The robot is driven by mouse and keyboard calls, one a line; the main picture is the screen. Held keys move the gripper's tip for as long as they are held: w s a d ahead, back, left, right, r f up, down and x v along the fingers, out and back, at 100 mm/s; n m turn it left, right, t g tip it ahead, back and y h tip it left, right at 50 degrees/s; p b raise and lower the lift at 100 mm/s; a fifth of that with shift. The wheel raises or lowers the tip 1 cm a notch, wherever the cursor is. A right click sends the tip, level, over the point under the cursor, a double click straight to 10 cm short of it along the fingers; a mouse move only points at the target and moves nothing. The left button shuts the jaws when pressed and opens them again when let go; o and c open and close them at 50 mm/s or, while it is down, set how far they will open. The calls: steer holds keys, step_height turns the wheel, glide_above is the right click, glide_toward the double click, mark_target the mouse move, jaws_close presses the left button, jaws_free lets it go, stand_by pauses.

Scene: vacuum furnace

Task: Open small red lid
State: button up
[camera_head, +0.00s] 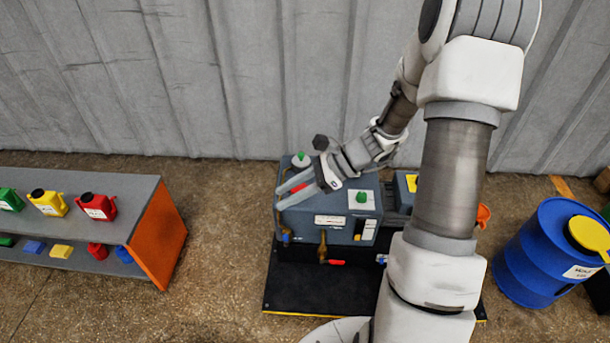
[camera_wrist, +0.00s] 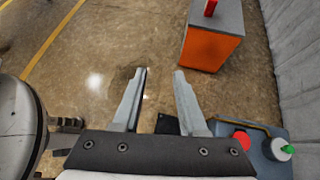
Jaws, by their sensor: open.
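The small red lid (camera_head: 298,187) shows partly on top of the blue-grey furnace machine (camera_head: 325,219), seen between my gripper's fingers in the head view. In the wrist view the red lid (camera_wrist: 242,139) is a round red shape at the lower right, partly hidden by the gripper body and outside the fingers. My gripper (camera_head: 280,197) is open and empty, over the machine's left part and pointing left. In the wrist view the gripper (camera_wrist: 160,76) has its fingers apart with floor beyond them. I cannot tell its height above the lid.
The machine carries a green knob (camera_head: 300,160) at the back left and a green button (camera_head: 362,197) on its top. A shelf (camera_head: 160,220) with coloured canisters stands left. A blue barrel (camera_head: 540,255) stands right. The corrugated wall (camera_head: 150,80) is behind. Floor between shelf and machine is clear.

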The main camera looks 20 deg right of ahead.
steer(key=w+d+f+m+t+h+p, duration=0.15)
steer(key=d+f+m+t+h, duration=0.3)
steer(key=f+m, duration=0.55)
steer(key=w+d+f+m+t+h+p, duration=0.1)
steer(key=w+d+f+m+t+h, duration=0.15)
steer(key=d+f+m+t, duration=0.7)
steer(key=w+f+m+t+h+p, duration=0.15)
steer(key=f+m+h, duration=0.25)
steer(key=f+m, duration=0.7)
steer(key=w+r+m+b, duration=0.1)
steer(key=w, duration=0.4)
steer(key=w+r+b, duration=0.1)
steer(key=w+b, duration=0.1)
steer(key=w, duration=0.3)
steer(key=w+r+m+b, duration=0.1)
steer(key=w, duration=0.4)
steer(key=shift+w+a+r+m+t+b, duration=0.1)
steer(key=shift+w+r+m+t+b, duration=0.05)
steer(key=shift+w+m+t+b, duration=0.15)
steer(key=shift+w+r, duration=0.1)
steer(key=shift+w, duration=0.6)
steer(key=shift+c, duration=0.4)
jaws_close()
